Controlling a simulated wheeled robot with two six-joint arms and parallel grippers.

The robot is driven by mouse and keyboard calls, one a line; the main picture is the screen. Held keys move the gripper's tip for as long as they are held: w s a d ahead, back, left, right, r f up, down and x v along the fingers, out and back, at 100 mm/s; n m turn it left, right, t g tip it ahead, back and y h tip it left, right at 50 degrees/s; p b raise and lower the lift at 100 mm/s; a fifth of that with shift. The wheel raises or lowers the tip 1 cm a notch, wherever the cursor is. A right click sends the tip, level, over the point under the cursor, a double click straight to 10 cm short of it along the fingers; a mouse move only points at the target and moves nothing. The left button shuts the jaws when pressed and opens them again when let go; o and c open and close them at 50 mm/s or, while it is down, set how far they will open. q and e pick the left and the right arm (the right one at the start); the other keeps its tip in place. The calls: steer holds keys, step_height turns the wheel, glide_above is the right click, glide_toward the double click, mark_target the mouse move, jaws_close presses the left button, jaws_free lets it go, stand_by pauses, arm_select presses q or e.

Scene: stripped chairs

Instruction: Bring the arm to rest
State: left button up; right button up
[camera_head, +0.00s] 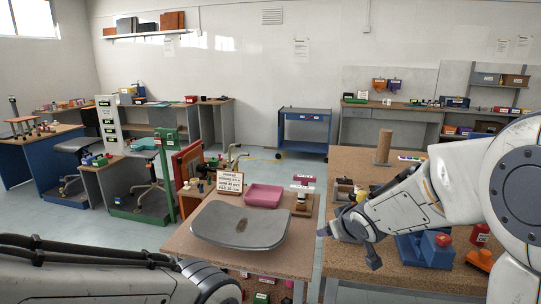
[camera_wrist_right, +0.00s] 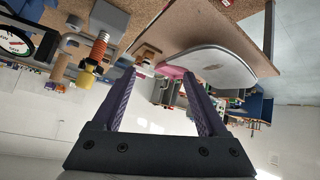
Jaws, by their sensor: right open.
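My right arm (camera_head: 430,195) comes in from the right and reaches over the gap between two worktables. Its gripper (camera_head: 348,246) is open, just right of the grey chair seat. In the right wrist view the two purple-lined fingers (camera_wrist_right: 158,75) stand apart with nothing gripped between them. My left arm (camera_head: 95,280) lies low across the bottom left corner, and its gripper is out of view. The grey chair seat (camera_head: 240,226) lies on the near worktable, apart from the right gripper. It also shows in the right wrist view (camera_wrist_right: 215,68).
A pink tray (camera_head: 264,195), a lettered sign (camera_head: 230,183) and a small stand (camera_head: 302,193) are behind the seat. The right worktable (camera_head: 400,275) holds a blue block (camera_head: 425,250), an orange part (camera_head: 480,260) and a wooden post (camera_head: 383,147). A blue cart (camera_head: 304,131) stands farther back.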

steer(key=s+a+f+n+g, duration=0.1)
steer(key=s+a+g, duration=0.2)
steer(key=s, duration=0.8)
steer(key=s+a+f+n+g+p, duration=0.1)
steer(key=s+a+g, duration=0.2)
steer(key=s, duration=0.8)
steer(key=s+a+f+n+g, duration=0.1)
steer(key=s+a+g, duration=0.2)
steer(key=s, duration=0.8)
steer(key=shift+s+a+n+g+p, duration=0.35)
steer(key=shift+s+a+n+g, duration=0.05)
steer(key=shift+a, duration=0.8)
steer(key=shift+f, duration=0.1)
